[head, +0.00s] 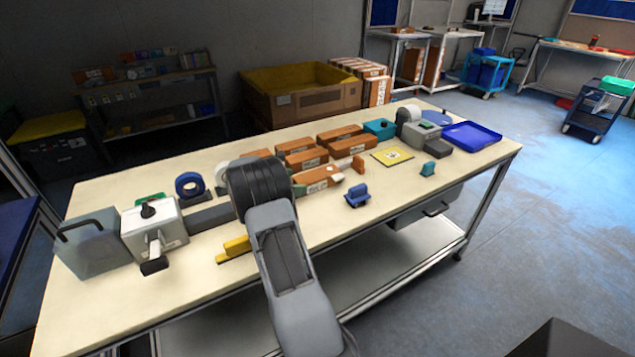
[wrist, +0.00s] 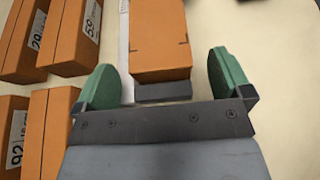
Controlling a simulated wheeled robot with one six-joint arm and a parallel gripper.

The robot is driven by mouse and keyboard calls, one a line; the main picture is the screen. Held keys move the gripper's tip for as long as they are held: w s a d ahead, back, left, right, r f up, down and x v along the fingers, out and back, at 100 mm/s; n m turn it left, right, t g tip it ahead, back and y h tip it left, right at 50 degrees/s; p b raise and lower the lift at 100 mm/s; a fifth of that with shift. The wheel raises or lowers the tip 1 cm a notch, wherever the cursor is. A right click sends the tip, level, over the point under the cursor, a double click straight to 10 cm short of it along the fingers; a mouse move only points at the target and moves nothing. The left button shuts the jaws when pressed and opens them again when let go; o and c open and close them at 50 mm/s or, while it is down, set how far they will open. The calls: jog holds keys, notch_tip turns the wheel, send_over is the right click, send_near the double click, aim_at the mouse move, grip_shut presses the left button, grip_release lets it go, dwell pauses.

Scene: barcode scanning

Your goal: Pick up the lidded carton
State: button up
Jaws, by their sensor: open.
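An orange-brown carton (wrist: 160,38) with short dark slits near its end lies between the open fingers of my gripper (wrist: 163,72) in the wrist view; I take it to be the lidded carton. Gaps show between it and both green finger pads. Its far end is cut off by the frame. A small dark block (wrist: 163,91) sits at its near end. In the head view my black wrist hides the fingers, and I cannot tell for certain which of the brown cartons (head: 317,180) there is this one.
Several other cartons lie close to the left in the wrist view (wrist: 78,35). On the table (head: 105,310) stand a grey-white device (head: 153,228), a blue tape roll (head: 189,185), a yellow pad (head: 392,156), a blue holder (head: 357,196) and a blue tray (head: 472,136).

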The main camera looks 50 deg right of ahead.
jog(key=shift+s+d+f, duration=0.2)
jog(key=shift+d+f, duration=0.05)
jog(key=shift+d, duration=0.25)
jog(key=shift+c, duration=0.3)
jog(key=c, duration=1)
jog(key=shift+o, duration=0.2)
jog(key=shift+r, duration=0.15)
